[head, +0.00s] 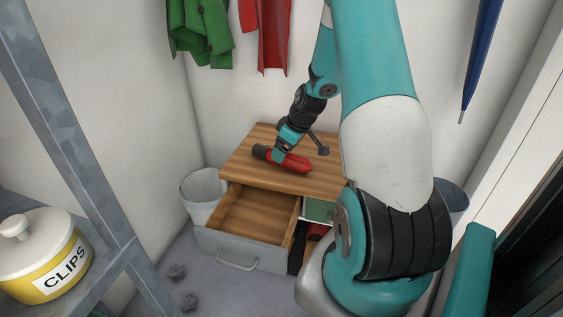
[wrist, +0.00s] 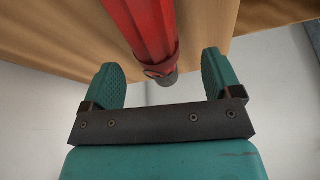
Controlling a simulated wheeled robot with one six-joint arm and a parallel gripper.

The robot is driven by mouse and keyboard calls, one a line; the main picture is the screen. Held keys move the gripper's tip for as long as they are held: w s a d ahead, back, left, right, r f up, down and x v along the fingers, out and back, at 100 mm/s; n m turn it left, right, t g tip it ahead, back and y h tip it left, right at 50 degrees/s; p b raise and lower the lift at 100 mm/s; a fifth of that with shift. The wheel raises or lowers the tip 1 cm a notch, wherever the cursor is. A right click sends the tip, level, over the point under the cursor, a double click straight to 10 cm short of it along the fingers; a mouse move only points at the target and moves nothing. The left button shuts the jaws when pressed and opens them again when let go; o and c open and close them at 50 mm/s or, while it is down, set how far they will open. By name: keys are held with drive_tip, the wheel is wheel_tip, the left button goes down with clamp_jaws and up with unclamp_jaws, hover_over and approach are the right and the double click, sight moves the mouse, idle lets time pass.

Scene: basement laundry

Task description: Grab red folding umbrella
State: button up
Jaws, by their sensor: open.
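The red folding umbrella (head: 294,164) lies on the wooden top of a small cabinet (head: 325,178), its dark end pointing left. In the wrist view the umbrella (wrist: 147,28) runs down from the top edge, with its strap and dark end between my fingers. My gripper (head: 279,155) is at the umbrella in the head view and hides part of it. In the wrist view my gripper (wrist: 162,75) is open, with a green finger on each side of the umbrella and a visible gap to each. I cannot tell how high the fingers are above the top.
An open, empty-looking drawer (head: 248,251) sticks out below the top. A pale bin (head: 203,190) stands left of the cabinet. Clothes (head: 275,38) and a blue umbrella (head: 481,58) hang behind. A metal shelf (head: 75,150) with a clips jar (head: 42,250) is at left.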

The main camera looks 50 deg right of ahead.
drive_tip(key=b+x, duration=0.1)
drive_tip(key=x, duration=0.1)
drive_tip(key=b+x, duration=0.1)
drive_tip(key=x, duration=0.1)
drive_tip(key=shift+s+d+f, duration=0.1)
drive_tip(key=shift+d+f, duration=0.15)
drive_tip(key=shift+c, duration=0.2)
drive_tip(key=shift+r, duration=0.1)
drive_tip(key=c, duration=1.1)
drive_tip(key=shift+c, duration=0.2)
